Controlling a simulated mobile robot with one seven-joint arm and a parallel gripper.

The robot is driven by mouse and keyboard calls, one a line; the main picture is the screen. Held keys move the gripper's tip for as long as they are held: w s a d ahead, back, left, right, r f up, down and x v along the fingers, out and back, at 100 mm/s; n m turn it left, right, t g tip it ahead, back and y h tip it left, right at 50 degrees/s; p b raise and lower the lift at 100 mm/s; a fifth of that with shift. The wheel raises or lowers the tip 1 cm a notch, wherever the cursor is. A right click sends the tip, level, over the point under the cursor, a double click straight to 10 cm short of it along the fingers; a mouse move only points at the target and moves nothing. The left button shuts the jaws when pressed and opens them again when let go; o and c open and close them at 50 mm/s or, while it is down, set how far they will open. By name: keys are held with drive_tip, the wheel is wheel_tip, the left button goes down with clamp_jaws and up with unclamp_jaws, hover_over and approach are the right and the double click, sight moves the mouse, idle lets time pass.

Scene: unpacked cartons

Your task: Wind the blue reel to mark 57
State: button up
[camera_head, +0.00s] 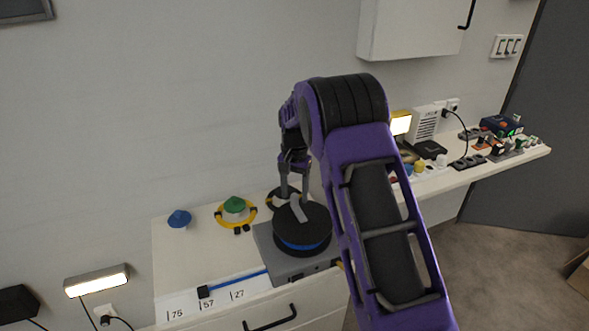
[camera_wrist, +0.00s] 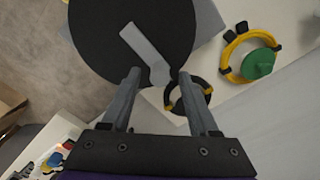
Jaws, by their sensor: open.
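The blue reel (camera_head: 303,244) is a black disc with a blue band of cable, lying flat on a grey base (camera_head: 265,250). A grey crank bar (camera_head: 299,209) lies on its top and also shows in the wrist view (camera_wrist: 140,42). Blue cable (camera_head: 240,280) runs out left to a black end piece (camera_head: 203,291), close to the label 57 (camera_head: 208,304), between labels 75 (camera_head: 177,314) and 27 (camera_head: 238,293). My gripper (camera_head: 294,196) is open above the reel's far edge. In the wrist view its fingers (camera_wrist: 158,76) stand either side of the crank's end; contact is unclear.
A green knob with a yellow ring (camera_head: 232,209) and a blue knob (camera_head: 179,218) are left of the reel. A black ring with yellow pieces (camera_wrist: 188,98) lies beside the reel. Sockets and small items crowd the right shelf. A wall cabinet (camera_head: 410,30) hangs above.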

wheel_tip(320, 180, up, 16)
drive_tip(key=p, duration=0.1)
drive_tip(key=shift+r, duration=0.25)
